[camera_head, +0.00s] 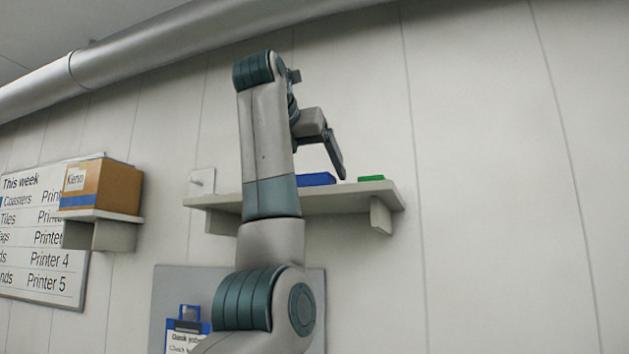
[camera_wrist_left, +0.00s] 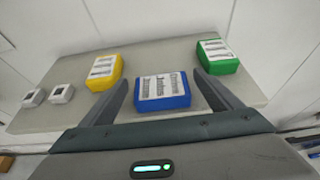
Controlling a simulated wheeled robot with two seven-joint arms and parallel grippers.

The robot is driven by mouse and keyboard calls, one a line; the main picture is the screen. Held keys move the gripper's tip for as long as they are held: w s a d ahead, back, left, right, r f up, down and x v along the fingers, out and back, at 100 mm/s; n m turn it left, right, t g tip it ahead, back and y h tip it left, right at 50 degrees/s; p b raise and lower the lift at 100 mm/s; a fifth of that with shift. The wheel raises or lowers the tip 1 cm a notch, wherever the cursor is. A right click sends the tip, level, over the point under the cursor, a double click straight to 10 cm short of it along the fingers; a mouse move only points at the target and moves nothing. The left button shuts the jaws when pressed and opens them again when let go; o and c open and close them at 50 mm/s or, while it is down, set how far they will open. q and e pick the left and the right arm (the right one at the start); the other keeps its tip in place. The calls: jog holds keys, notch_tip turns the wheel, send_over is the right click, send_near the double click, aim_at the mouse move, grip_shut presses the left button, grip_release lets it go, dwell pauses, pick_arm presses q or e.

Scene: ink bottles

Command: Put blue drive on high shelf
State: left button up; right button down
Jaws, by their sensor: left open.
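The blue drive (camera_head: 317,179) lies on the high shelf (camera_head: 350,197), partly hidden behind my left arm in the head view. In the left wrist view the blue drive (camera_wrist_left: 162,91) has a white printed label and rests on the grey shelf (camera_wrist_left: 175,55), near its front edge. My left gripper (camera_head: 333,148) is above the shelf in the head view. In the left wrist view my left gripper (camera_wrist_left: 163,85) is open, with one finger on each side of the blue drive. A small gap shows beside the drive. My right gripper is out of view.
A green drive (camera_head: 371,178) is on the shelf to the right. A yellow drive (camera_wrist_left: 104,72) and two small white items (camera_wrist_left: 48,95) are to the left. A lower shelf at left holds a cardboard box (camera_head: 103,186). A pipe (camera_head: 150,58) runs overhead.

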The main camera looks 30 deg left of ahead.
pick_arm(q)
jog(key=b+v, duration=0.4)
jog(key=v, duration=0.6)
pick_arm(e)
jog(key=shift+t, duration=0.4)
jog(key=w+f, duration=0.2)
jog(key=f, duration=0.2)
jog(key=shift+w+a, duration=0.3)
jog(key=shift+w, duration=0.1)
pick_arm(q)
jog(key=shift+f, duration=0.1)
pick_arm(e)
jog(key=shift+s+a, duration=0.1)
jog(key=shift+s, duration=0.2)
